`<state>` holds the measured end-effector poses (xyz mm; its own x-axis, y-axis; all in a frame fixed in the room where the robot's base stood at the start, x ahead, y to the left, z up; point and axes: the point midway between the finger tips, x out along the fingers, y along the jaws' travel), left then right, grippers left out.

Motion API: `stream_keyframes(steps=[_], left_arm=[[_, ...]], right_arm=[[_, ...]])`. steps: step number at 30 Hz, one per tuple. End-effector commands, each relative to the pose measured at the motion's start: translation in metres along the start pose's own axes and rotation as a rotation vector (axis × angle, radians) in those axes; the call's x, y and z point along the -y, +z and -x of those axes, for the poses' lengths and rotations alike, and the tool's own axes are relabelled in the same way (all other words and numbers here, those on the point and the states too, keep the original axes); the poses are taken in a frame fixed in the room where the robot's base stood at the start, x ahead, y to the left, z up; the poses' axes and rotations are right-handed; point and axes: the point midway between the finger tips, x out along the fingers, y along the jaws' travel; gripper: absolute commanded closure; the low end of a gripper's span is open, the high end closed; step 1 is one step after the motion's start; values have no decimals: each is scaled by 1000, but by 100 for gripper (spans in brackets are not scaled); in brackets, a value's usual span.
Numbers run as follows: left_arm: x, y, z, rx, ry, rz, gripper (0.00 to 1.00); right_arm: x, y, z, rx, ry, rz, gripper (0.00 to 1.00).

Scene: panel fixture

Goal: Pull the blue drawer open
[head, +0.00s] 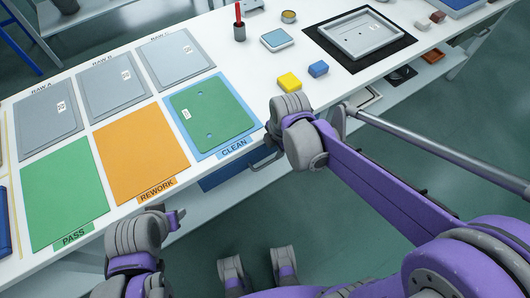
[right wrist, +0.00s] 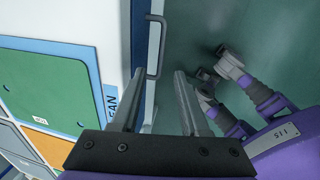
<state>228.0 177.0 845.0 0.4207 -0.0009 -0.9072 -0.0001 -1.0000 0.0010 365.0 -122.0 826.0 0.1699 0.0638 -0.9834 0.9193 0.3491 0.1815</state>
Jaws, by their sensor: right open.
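The blue drawer (head: 222,176) is under the front edge of the white table, below the CLEAN mat. Its dark handle (head: 262,161) sticks out at its right part, partly hidden by my right arm. My right gripper (head: 270,140) is beside the handle in the head view. In the right wrist view the open fingers (right wrist: 158,70) point at the grey bar handle (right wrist: 159,45). The handle's near end appears between the fingertips, with no clear contact. My left gripper (head: 176,217) is low in front of the table, away from the drawer; its fingers are unclear.
The white table (head: 240,75) carries a green panel (head: 210,112) on the blue CLEAN mat, grey RAW panels, and orange and green mats. A yellow block (head: 289,82) and a blue block (head: 318,69) lie near the front edge.

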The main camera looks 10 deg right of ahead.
Motion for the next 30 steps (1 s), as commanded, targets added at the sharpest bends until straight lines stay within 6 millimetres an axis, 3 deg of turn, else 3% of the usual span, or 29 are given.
stream_keyframes(steps=[16,21,30], left_arm=[[0,10,-17,6,0,0,50],[0,11,-19,7,0,0,50],[0,11,-19,7,0,0,50]], right_arm=[[0,0,-91,0,1,-2,55],[0,0,-102,0,1,-3,55],[0,0,-104,0,1,-3,55]])
